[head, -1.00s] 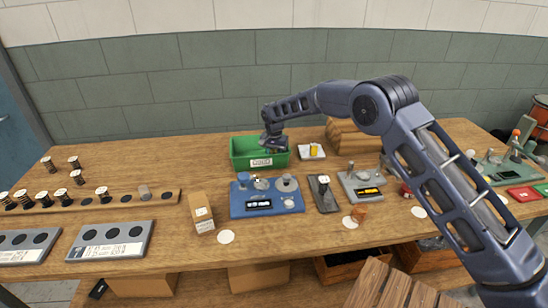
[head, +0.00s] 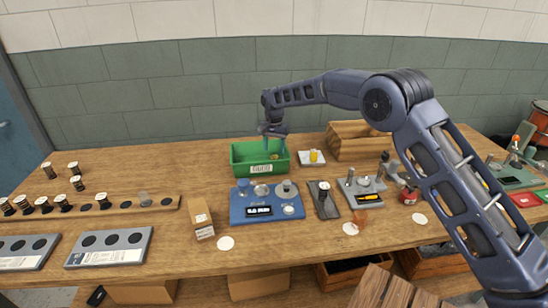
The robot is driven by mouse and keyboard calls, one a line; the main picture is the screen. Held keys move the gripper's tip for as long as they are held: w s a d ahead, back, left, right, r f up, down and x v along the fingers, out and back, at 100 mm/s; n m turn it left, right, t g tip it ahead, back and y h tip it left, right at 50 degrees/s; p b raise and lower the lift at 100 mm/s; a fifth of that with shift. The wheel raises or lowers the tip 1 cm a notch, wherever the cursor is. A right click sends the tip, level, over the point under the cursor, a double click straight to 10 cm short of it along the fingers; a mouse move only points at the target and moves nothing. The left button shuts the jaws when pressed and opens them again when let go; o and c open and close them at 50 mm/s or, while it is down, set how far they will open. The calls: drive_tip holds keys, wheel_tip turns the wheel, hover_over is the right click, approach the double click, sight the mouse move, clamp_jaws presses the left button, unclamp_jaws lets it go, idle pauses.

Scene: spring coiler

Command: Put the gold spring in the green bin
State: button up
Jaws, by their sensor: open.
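The green bin (head: 240,157) stands on the wooden bench near the wall, with a white label on its front. My gripper (head: 273,143) is open and points down over the right part of the bin, above its rim line. A small gold item, likely the gold spring (head: 275,156), shows inside the bin below the fingers. It is too small to make out its coils. It appears apart from the fingertips.
A blue device (head: 240,216) with a display stands in front of the bin. A white tray (head: 304,163) with a yellow piece and stacked wood (head: 358,140) lie to the right. A cardboard box (head: 203,230) and a spool rack (head: 100,212) stand left.

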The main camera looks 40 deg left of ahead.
sight(274, 157)
drive_tip(key=shift+r, duration=1.95)
